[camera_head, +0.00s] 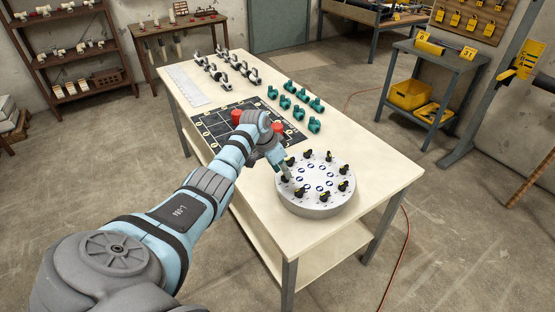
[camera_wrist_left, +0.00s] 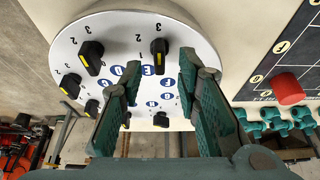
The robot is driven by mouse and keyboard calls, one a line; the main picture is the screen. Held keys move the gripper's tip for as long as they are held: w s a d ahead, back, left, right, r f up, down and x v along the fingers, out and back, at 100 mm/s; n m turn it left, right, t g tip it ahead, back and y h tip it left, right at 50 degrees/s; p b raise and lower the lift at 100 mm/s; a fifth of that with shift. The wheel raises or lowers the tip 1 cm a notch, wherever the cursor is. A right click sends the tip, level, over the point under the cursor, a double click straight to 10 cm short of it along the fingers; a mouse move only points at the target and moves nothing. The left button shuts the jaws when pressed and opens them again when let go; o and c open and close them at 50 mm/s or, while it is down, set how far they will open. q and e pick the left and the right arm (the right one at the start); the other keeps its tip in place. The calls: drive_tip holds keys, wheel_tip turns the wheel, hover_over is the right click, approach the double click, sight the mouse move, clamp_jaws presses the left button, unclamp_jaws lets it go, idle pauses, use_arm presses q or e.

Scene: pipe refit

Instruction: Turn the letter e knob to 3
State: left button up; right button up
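The round white knob panel (camera_head: 316,205) stands on the table's near right end and carries a ring of black knobs with yellow marks. My left gripper (camera_head: 286,175) is at the panel's left rim. In the left wrist view my left gripper (camera_wrist_left: 162,68) is open, with nothing visible between its fingers. One black knob (camera_wrist_left: 159,52) shows between and just beyond the fingertips; I see no contact. A blue letter disc, seemingly E (camera_wrist_left: 147,70), lies beside it; the letter is hard to read. A 2 is printed by this knob. Fingers hide parts of the panel. My right gripper is not in view.
The table (camera_head: 375,165) also holds a black board (camera_head: 215,130) with red pieces (camera_head: 237,117), several green fittings (camera_head: 301,95) and grey-black fittings (camera_head: 222,52). Other knobs (camera_wrist_left: 92,55) stand close beside the left finger. The table's front right corner is clear.

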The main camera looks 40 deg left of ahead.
use_arm(q)
drive_tip(key=v, duration=0.9)
drive_tip(key=shift+r, duration=0.3)
drive_tip(key=shift+s, duration=0.1)
